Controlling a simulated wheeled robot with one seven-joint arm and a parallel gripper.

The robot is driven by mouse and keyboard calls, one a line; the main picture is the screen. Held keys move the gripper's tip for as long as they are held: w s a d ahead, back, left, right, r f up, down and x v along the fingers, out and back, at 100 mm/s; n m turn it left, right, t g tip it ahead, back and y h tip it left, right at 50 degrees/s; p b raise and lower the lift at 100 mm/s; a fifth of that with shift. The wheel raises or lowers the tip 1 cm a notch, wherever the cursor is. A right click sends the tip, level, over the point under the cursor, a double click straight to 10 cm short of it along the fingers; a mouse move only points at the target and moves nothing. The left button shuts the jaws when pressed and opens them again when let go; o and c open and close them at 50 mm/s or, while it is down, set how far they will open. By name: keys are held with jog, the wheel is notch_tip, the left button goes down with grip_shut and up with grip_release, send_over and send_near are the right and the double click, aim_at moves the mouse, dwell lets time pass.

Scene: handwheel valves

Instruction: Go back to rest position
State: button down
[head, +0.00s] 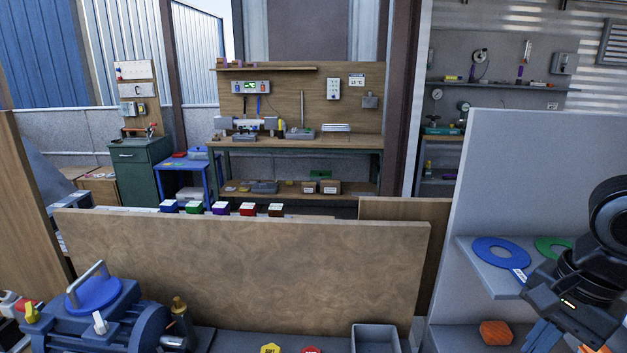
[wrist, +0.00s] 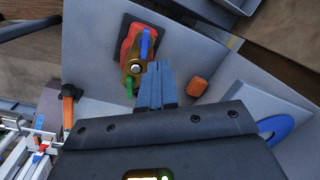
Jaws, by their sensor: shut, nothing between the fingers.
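My gripper (wrist: 157,85) is in the middle of the wrist view, its two blue-grey fingers together with nothing between them. In the head view my arm is at the lower right, and my gripper (head: 548,338) is partly cut off by the bottom edge. In the wrist view a red fitting with a brass centre (wrist: 133,68) and blue and green levers sits on a dark plate. The fingertips appear close to it in the picture, but I cannot tell whether they touch it.
An orange block (head: 496,332) lies below. A wooden panel (head: 240,265) crosses the middle. A blue machine (head: 100,315) stands left, and a grey bin (head: 374,338) is at bottom centre.

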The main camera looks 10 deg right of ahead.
jog(key=w+a+r+n+t+y, duration=0.1)
jog(key=w+a+r+t+y, duration=0.25)
jog(key=a, duration=0.55)
jog(key=w+a+r+n+t+y, duration=0.1)
jog(key=w+a+r+t+y, duration=0.1)
jog(key=w+a+t, duration=0.45)
jog(key=w+a+r+n+t+y, duration=0.1)
jog(key=a+r+t+y, duration=0.15)
jog(key=a, duration=0.75)
jog(key=s+d+f+t+h+b, duration=0.15)
jog(key=s+f+h, duration=0.65)
jog(key=s+f, duration=0.8)
jog(key=s+d+r+n, duration=0.1)
jog(key=s+d+n, duration=0.3)
jog(key=s, duration=0.6)
jog(key=s+d+n+h, duration=0.1)
jog(key=s+d+n, duration=0.3)
jog(key=s+n, duration=0.3)
jog(key=v, duration=0.4)
jog(key=shift+s+d, duration=0.15)
jog(key=shift+d, duration=0.05)
jog(key=shift+f, duration=0.2)
